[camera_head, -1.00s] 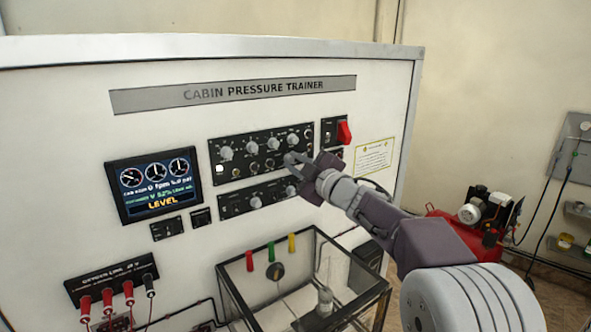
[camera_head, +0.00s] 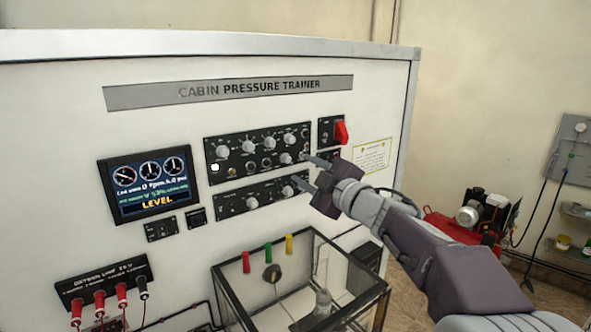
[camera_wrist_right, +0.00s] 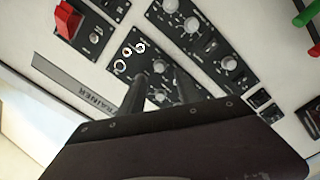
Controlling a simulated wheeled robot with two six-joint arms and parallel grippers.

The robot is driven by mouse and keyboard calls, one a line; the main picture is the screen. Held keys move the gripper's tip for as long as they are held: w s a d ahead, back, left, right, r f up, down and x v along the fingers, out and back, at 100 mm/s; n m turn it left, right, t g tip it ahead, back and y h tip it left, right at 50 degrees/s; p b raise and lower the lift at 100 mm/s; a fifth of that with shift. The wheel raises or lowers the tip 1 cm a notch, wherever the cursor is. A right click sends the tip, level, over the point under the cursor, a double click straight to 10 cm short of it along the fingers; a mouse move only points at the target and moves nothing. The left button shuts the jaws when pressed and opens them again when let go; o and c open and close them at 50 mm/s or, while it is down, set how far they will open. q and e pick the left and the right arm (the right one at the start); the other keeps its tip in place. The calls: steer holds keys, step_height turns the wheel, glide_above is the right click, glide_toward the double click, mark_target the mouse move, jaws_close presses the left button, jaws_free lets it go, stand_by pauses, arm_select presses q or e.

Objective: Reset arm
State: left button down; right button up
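My right gripper (camera_head: 301,168) comes in from the lower right in the head view, in front of the right ends of two black knob panels. Its two fingers are apart with nothing between them. The upper finger overlaps the right end of the upper knob panel (camera_head: 239,160), and the lower one overlaps the lower knob panel (camera_head: 230,204). I cannot tell whether they touch. In the wrist view the two dark fingers (camera_wrist_right: 158,88) stand apart over a panel with knobs. My left gripper is not in view.
The white trainer cabinet (camera_head: 60,110) fills the left and middle. A red switch (camera_head: 341,132) sits just above the gripper. A display (camera_head: 149,185) is at left. A glass box (camera_head: 335,300) stands below. A red compressor (camera_head: 470,222) is at right.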

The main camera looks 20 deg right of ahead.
steer(key=v, duration=0.3)
steer(key=shift+w, duration=0.15)
